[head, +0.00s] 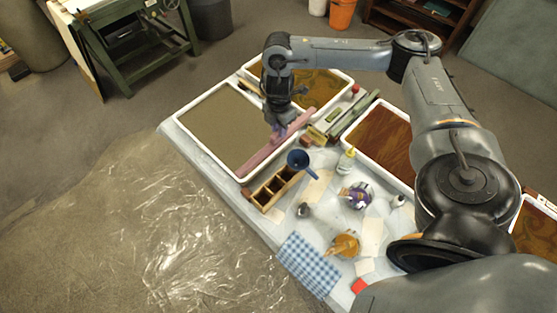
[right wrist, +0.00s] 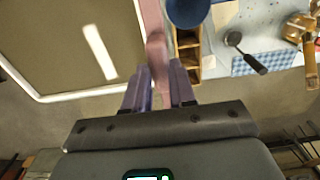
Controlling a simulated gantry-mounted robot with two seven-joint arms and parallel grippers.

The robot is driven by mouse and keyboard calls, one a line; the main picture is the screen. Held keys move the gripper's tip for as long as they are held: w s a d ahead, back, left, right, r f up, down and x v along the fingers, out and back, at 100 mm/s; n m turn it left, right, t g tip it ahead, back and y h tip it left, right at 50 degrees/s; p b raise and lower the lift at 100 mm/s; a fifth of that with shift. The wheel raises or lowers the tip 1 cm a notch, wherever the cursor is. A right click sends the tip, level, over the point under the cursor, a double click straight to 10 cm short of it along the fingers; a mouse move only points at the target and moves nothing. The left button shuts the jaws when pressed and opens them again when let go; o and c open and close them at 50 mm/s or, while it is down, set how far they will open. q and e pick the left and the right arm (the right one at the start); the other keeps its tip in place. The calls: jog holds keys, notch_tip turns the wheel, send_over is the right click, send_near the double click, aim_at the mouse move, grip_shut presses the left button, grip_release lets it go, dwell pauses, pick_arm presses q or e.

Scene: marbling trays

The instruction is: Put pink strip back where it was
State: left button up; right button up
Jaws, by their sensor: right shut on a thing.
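The pink strip (head: 262,156) is a long, flat pink bar. In the head view it lies along the right rim of the tray of olive-brown liquid (head: 222,122), slanting from lower left to upper right. My right gripper (head: 281,127) comes down over its upper part and is shut on it. In the right wrist view the strip (right wrist: 153,22) runs up from between the two purple-grey fingers (right wrist: 160,88), beside the tray's edge. Whether it rests on the rim or hangs just above it I cannot tell. My left gripper is not in view.
A tray of swirled amber liquid (head: 322,88) is behind, and a red-brown tray (head: 378,140) is to the right. Green bars (head: 356,117) lie between trays. A checked cloth (head: 308,265) lies in front.

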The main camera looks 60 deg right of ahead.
notch_tip(320, 180, down, 5)
jog(key=shift+r+b, duration=0.1)
jog(key=shift+b, duration=0.65)
notch_tip(320, 180, down, 6)
jog(key=shift+r, duration=0.2)
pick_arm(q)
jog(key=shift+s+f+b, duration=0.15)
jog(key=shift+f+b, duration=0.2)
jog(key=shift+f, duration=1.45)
pick_arm(e)
jog(key=shift+f, duration=2.6)
jog(key=shift+f, duration=0.15)
jog(key=o, duration=0.7)
jog(key=shift+c, duration=0.2)
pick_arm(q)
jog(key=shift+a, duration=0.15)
